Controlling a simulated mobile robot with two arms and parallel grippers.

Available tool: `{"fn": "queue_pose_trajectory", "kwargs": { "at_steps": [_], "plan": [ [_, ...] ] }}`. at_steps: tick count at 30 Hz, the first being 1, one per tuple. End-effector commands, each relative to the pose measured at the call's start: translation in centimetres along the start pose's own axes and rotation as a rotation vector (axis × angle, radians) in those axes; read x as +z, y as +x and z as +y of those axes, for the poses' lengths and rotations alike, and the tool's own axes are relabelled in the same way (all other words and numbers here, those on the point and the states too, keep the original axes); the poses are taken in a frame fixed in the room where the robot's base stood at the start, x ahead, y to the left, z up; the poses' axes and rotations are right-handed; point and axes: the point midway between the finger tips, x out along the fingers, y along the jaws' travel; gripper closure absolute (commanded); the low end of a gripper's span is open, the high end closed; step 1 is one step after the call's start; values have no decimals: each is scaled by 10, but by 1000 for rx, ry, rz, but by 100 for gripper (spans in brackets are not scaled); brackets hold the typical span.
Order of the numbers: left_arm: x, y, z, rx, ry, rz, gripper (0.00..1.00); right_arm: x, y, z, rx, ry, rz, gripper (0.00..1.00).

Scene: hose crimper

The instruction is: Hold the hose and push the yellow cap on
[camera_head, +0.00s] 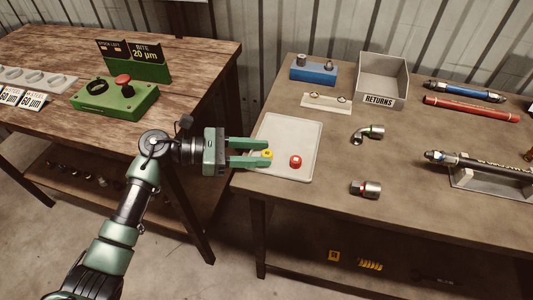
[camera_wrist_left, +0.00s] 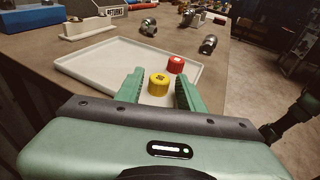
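The yellow cap (camera_head: 267,154) stands on the white tray (camera_head: 300,130), near its left edge. My left gripper (camera_head: 268,150) is open, low over the tray, with its fingertips at the cap. In the left wrist view the yellow cap (camera_wrist_left: 158,84) stands between the two green fingers, with a gap on each side. A red cap (camera_head: 295,161) stands on the tray just beyond. The black hose (camera_head: 485,162) lies in a grey cradle (camera_head: 490,182) at the right of the table, with a metal fitting at its left end. My right gripper is not in view.
Two metal fittings (camera_head: 368,132) (camera_head: 366,188) lie between tray and hose. A grey returns bin (camera_head: 381,80), a blue block (camera_head: 314,69), and blue and red hoses (camera_head: 470,108) are behind. A wooden table (camera_head: 60,50) with a green button box (camera_head: 115,100) stands at left.

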Motion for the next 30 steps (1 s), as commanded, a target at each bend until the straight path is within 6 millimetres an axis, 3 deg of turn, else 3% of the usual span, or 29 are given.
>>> {"fn": "queue_pose_trajectory", "kwargs": {
  "at_steps": [3,7,8,14,30],
  "plan": [
    [0,0,0,0,0,0,62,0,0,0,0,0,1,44],
    [0,0,0,0,0,0,98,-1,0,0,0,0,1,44],
    [0,0,0,0,0,0,100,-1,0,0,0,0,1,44],
    [7,-2,0,0,1,0,100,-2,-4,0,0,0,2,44],
    [60,-13,0,0,1,1,100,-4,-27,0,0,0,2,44]
  ]
}}
